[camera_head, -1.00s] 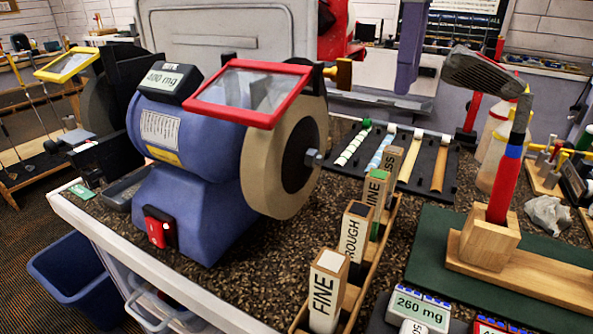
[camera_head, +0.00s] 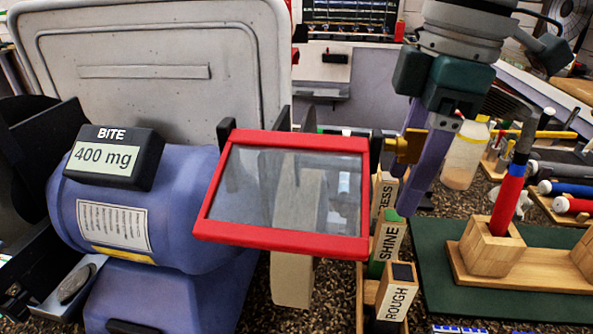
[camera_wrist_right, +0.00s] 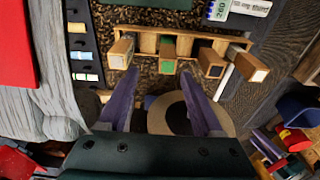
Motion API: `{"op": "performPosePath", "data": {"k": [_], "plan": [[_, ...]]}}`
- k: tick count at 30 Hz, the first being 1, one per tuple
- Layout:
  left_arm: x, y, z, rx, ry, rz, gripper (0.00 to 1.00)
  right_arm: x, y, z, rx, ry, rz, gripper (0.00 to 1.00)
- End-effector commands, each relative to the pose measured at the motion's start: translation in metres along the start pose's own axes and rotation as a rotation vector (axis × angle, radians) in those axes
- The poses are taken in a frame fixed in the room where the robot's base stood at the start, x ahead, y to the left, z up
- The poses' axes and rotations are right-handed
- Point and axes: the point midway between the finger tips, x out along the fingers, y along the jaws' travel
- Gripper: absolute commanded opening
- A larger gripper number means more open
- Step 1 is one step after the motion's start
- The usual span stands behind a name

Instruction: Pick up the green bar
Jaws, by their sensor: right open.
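The green bar (camera_head: 388,243) is an upright wooden block with a green top, marked SHINE, standing in a wooden rack between the DRESS and ROUGH bars. In the right wrist view the green bar (camera_wrist_right: 167,57) shows ahead of the fingertips, between their lines. My right gripper (camera_head: 408,188) has purple fingers pointing down, just behind and above the rack in the head view. In the right wrist view the right gripper (camera_wrist_right: 161,76) is open and empty. Whether a finger touches a bar, I cannot tell. My left gripper is out of view.
The blue grinder (camera_head: 140,215) with its red-framed shield (camera_head: 285,190) stands left of the rack and hides part of the wheel. The ROUGH bar (camera_head: 397,292) and DRESS bar (camera_head: 384,192) flank the green bar.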

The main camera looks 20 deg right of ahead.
Motion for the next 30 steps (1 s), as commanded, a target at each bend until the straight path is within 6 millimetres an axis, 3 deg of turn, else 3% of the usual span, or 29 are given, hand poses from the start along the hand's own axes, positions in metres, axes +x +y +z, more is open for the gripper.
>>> {"op": "performPosePath", "data": {"k": [6, 14, 21, 30], "plan": [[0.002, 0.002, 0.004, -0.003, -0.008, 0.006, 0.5, 0.034, -0.005, 0.0, -0.002, -0.001, -0.012, 0.68], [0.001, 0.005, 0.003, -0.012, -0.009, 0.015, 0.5, 0.058, -0.008, 0.0, -0.005, -0.001, -0.01, 0.68], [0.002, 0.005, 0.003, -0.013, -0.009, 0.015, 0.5, 0.094, -0.012, 0.0, -0.004, -0.001, -0.007, 0.68], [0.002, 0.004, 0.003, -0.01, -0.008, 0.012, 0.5, 0.098, -0.011, 0.0, -0.005, 0.0, -0.004, 0.66]]}}
